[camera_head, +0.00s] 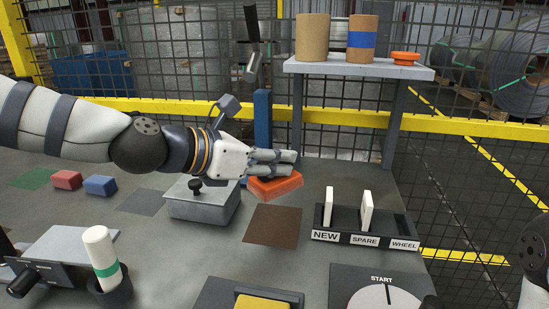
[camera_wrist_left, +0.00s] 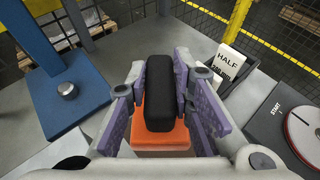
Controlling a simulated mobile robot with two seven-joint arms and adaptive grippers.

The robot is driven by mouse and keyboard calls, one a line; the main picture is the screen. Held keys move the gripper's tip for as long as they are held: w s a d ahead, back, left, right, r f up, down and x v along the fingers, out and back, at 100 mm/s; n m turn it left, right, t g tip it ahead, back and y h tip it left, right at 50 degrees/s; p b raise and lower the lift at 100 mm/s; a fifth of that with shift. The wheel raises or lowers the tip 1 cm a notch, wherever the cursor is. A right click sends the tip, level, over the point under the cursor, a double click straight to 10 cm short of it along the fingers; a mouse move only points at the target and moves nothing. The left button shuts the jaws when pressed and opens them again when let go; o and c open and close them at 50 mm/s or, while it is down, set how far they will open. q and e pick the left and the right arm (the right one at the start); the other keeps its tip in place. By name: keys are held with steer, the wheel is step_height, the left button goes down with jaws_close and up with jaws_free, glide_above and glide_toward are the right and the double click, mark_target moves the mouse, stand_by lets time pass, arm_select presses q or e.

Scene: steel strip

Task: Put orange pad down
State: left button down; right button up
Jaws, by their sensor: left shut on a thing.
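The orange pad (camera_head: 275,187) is a flat orange block under my left gripper (camera_head: 293,163), just behind the brown square (camera_head: 272,226) on the table. In the left wrist view, the orange pad (camera_wrist_left: 160,138) has a black grip block (camera_wrist_left: 159,92) on top. The purple-lined fingers of my left gripper (camera_wrist_left: 160,100) are on both sides of that black block, shut on it. I cannot tell whether the pad touches the table. The fingers hide the black block in the head view. My right gripper is not in view.
A grey box with a black knob (camera_head: 205,203) stands left of the brown square, and a labelled black tray (camera_head: 365,240) stands right. A blue post (camera_head: 262,115) and a raised shelf (camera_head: 355,70) are behind. Red (camera_head: 67,180) and blue (camera_head: 100,186) blocks lie far left.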

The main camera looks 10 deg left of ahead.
arm_select(q)
steer(key=shift+s+r, duration=0.15)
steer(key=shift+s, duration=0.15)
steer(key=shift+w, duration=0.1)
step_height(320, 180, down, 8)
steer(key=shift+f+b, duration=0.15)
steer(key=shift+b, duration=1.05)
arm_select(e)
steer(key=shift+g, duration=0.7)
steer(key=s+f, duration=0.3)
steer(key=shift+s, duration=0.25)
arm_select(q)
steer(key=shift+f, duration=0.25)
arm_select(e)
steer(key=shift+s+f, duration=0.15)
arm_select(q)
steer(key=c, duration=1.3)
jaws_free()
steer(key=v, duration=0.7)
steer(key=shift+r, duration=0.1)
steer(key=shift+a, duration=0.15)
